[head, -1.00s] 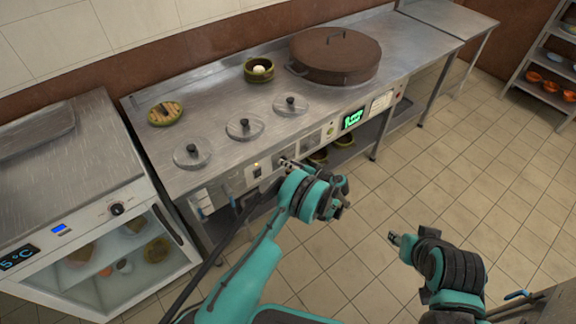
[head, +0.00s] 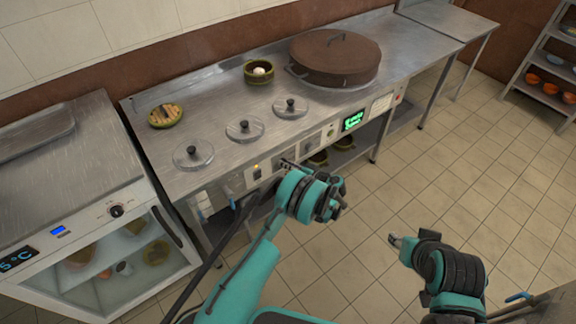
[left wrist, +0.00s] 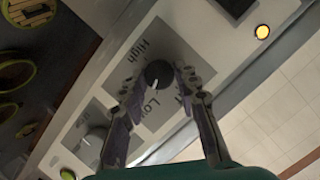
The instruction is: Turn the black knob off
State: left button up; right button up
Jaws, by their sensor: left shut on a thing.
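The black knob (left wrist: 158,74) shows in the left wrist view on a grey dial plate (left wrist: 178,50) marked "High" and "Low". Its white pointer mark faces down toward the "Low" lettering. My left gripper (left wrist: 157,77) has a finger on each side of the knob and is shut on it. In the head view my left gripper (head: 286,164) is at the front panel of the steel counter, and its arm partly hides the panel there. My right gripper (head: 393,239) is over the tiled floor, away from the counter; its finger gap is too small to judge.
A lit amber lamp (left wrist: 262,31) is beside the dial plate. A glass-fronted fridge (head: 115,265) stands at left.

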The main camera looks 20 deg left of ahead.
pick_arm(q)
jog(key=n+t+h, duration=0.1)
jog(key=n, duration=0.2)
jog(key=n+t+h, duration=0.1)
jog(key=n+t, duration=0.1)
jog(key=n, duration=0.1)
jog(key=n+t+h, duration=0.1)
jog(key=n, duration=0.1)
jog(key=shift+s+a+n+t, duration=0.25)
jog(key=shift+s+n+t, duration=0.05)
jog(key=shift+s+n, duration=0.1)
dwell(0.6)
jog(key=o, duration=1.2)
jog(key=shift+c, duration=0.2)
notch_tip(320, 180, up, 10)
jog(key=shift+f, duration=0.1)
